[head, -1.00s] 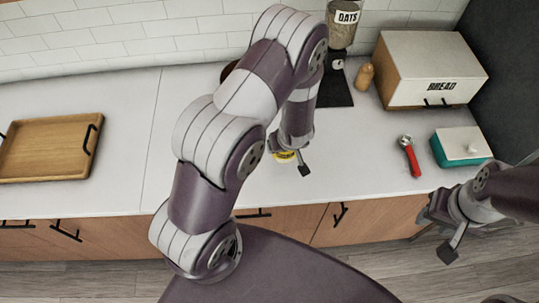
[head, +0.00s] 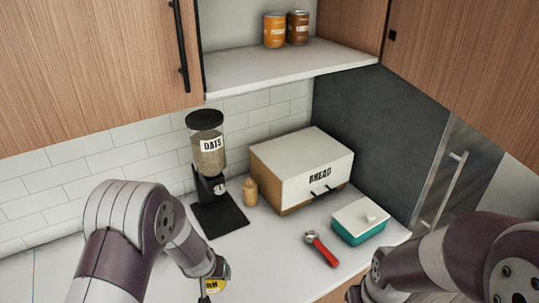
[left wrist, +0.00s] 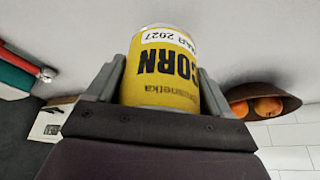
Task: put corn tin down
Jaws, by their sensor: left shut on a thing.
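The yellow corn tin (left wrist: 162,72) is between the two fingers of my left gripper (left wrist: 158,90), which is shut on it. Its lettering is upside down in the left wrist view. In the head view, only a bit of the yellow tin (head: 216,286) shows at the bottom edge, beside my left gripper (head: 212,283), over the white counter. I cannot tell whether the tin touches the counter. My right gripper (head: 357,293) is partly cut off at the bottom, near the counter's front edge; its jaws are not clear.
The counter (head: 285,262) is clear between the tin and a red-handled tool (head: 322,250). Behind stand an oats dispenser (head: 208,155), a small wooden shaker (head: 250,192), a bread box (head: 300,170) and a teal dish (head: 358,222). Two tins (head: 275,30) stand on the shelf (head: 290,68).

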